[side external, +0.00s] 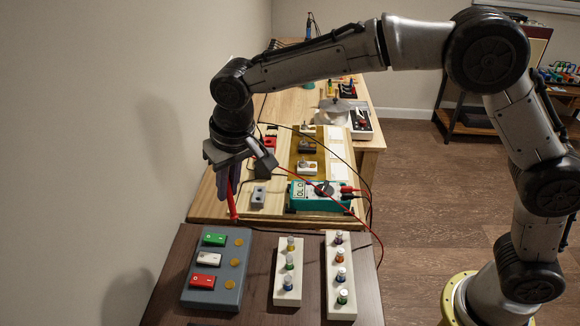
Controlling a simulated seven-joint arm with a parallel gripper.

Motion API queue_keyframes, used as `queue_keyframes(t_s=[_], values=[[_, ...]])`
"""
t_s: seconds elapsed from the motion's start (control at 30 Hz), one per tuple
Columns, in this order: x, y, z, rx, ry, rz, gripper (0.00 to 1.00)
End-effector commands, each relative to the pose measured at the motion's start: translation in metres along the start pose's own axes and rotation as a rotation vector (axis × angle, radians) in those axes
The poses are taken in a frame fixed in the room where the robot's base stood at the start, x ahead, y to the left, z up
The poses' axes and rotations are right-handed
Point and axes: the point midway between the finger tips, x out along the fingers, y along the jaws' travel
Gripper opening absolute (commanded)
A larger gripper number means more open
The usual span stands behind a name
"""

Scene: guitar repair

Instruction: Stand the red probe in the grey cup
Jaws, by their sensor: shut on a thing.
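The red probe (233,208) hangs below my gripper (229,188), held roughly upright with its tip pointing down. My gripper is shut on it, and the fingers hide its upper part. The probe is near the front left of the wooden bench; I cannot tell whether its tip touches anything. A red lead runs from near my gripper toward the green multimeter (313,196). A small grey holder (258,197) stands just right of the probe, apart from it in the picture. I cannot tell for certain whether it is the grey cup.
In front, a dark table (255,312) bears a grey switch box (217,268) and two pale strips with knobs (288,271) (340,277). Behind the multimeter is a board with several parts (306,167). A wall stands close on the left. Leads cross the bench's right side.

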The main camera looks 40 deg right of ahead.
Motion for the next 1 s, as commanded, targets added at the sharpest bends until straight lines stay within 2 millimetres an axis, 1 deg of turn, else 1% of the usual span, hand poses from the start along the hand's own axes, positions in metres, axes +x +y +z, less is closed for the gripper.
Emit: queue_keyframes(t_s=[0.17,0.27,0.37,0.47,0.5,0.57,0.67,0.77,0.8,0.87,0.9,1.0], values=[[0.0,0.0,0.001,-0.013,0.012,0.001,0.0],[-0.002,-0.002,-0.002,-0.068,0.032,-0.01,0.0],[-0.007,-0.008,-0.014,-0.138,0.049,-0.025,0.0],[-0.009,0.0,-0.038,-0.187,0.063,-0.034,0.0],[-0.008,0.006,-0.05,-0.199,0.069,-0.036,0.0],[-0.007,0.016,-0.066,-0.211,0.078,-0.037,0.0],[-0.004,0.04,-0.093,-0.214,0.091,-0.036,0.0],[0.0,0.07,-0.121,-0.206,0.105,-0.031,0.0],[0.002,0.084,-0.131,-0.196,0.112,-0.028,0.0],[0.005,0.106,-0.145,-0.18,0.122,-0.02,0.0],[0.007,0.121,-0.154,-0.167,0.128,-0.015,0.0],[0.013,0.156,-0.169,-0.124,0.143,0.002,0.0]])
